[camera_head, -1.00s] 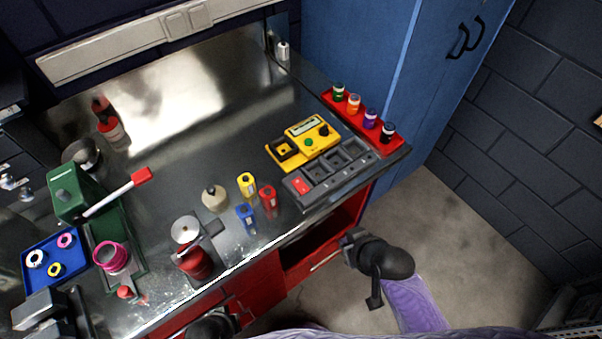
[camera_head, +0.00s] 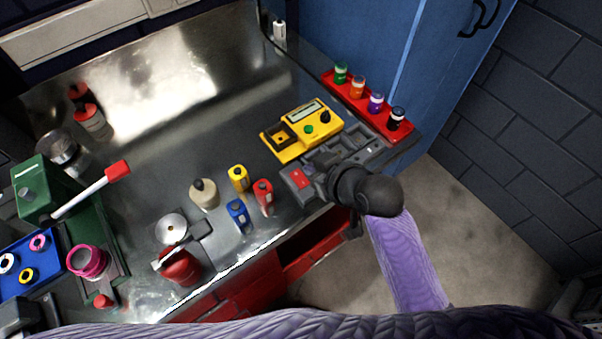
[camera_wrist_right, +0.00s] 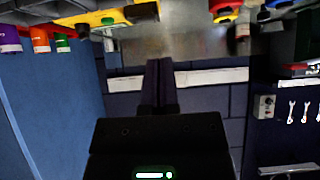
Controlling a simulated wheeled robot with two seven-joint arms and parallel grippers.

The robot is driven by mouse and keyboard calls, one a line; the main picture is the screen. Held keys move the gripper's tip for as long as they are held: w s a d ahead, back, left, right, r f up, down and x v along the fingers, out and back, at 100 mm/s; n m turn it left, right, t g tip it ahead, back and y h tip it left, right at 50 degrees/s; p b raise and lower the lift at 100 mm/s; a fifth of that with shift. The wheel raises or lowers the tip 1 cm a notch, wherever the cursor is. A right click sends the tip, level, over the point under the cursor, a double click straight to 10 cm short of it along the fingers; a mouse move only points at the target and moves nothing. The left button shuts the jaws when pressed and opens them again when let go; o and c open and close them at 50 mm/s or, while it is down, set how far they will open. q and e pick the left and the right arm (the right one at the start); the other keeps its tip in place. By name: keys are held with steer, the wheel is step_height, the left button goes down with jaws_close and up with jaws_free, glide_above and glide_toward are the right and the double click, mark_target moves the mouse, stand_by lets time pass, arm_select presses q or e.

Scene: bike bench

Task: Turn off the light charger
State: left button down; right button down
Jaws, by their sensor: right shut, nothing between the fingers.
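A grey slotted unit, which looks like the light charger (camera_head: 372,147), sits at the bench's right front edge. Its red switch (camera_head: 299,177) is at its left end; I cannot tell the switch's position. My right gripper (camera_head: 314,163) is over the unit, just right of and above the switch, and hides the middle slots. Its fingers also show in the right wrist view (camera_wrist_right: 159,88), shut and empty. I cannot tell whether they touch the unit. My left gripper is not in view.
A yellow device (camera_head: 303,128) with a green button and black knob stands right behind the grey unit. A red tray (camera_head: 340,87) of small bottles is at the right. Yellow, blue and red bottles (camera_head: 263,195) stand left of the switch. A blue cabinet (camera_head: 350,35) rises behind.

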mark_target(296, 174)
steer(key=w+f, duration=0.1)
steer(key=w+a+f+b, duration=0.1)
steer(key=f, duration=0.1)
steer(key=w+a+f+b, duration=0.1)
steer(key=f, duration=0.1)
steer(key=shift+w+a+f, duration=0.1)
steer(key=shift+f, duration=0.15)
steer(key=shift+f+b, duration=0.35)
steer(key=shift+f, duration=0.3)
steer(key=shift+w, duration=0.1)
steer(key=shift+a+f, duration=0.1)
steer(key=shift+f, duration=0.15)
steer(key=shift+w, duration=0.15)
steer(key=shift+w+a+r, duration=0.15)
steer(key=shift+w+a, duration=0.3)
steer(key=shift+w, duration=0.1)
